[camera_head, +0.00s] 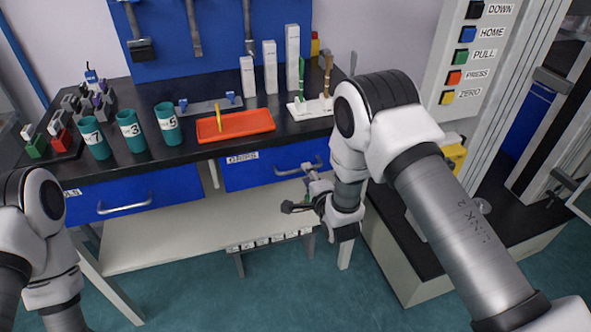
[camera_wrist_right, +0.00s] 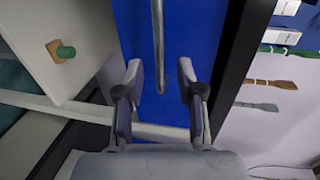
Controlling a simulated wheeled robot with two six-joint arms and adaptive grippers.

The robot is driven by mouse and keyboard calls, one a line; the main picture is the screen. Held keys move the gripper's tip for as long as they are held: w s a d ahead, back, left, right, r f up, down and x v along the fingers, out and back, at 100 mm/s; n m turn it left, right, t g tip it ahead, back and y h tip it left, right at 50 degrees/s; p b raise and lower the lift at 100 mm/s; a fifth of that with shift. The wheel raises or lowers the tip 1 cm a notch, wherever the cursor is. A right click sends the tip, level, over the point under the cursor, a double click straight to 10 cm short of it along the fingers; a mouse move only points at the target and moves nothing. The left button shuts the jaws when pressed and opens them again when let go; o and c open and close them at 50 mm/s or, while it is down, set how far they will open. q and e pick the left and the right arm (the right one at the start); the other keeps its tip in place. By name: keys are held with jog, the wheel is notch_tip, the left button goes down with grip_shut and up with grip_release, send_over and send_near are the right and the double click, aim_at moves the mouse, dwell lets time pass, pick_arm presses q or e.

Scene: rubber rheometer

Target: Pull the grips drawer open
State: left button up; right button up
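The grips drawer (camera_head: 262,172) has a blue front with a "GRIPS" label and sits under the black bench top; it looks closed. Its bar handle (camera_head: 297,169) is on the right part of the front. My right gripper (camera_head: 298,189) is open just in front of and below that handle. In the right wrist view, the right gripper (camera_wrist_right: 160,82) has its fingers apart, and the metal handle (camera_wrist_right: 159,45) runs down toward the gap between them, with nothing gripped. My left arm shows at the left edge; its gripper is out of view.
An orange tray (camera_head: 255,126), green cups (camera_head: 130,130) and a white holder (camera_head: 310,107) stand on the bench. Another blue drawer (camera_head: 130,197) is at the left. A button panel (camera_head: 470,50) and machine stand at the right. A pale lower shelf (camera_head: 170,235) lies below.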

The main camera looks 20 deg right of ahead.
jog(key=x, duration=0.4)
jog(key=shift+w, duration=0.15)
grip_shut()
pick_arm(q)
jog(key=shift+s+f, duration=0.1)
jog(key=shift+s, duration=0.05)
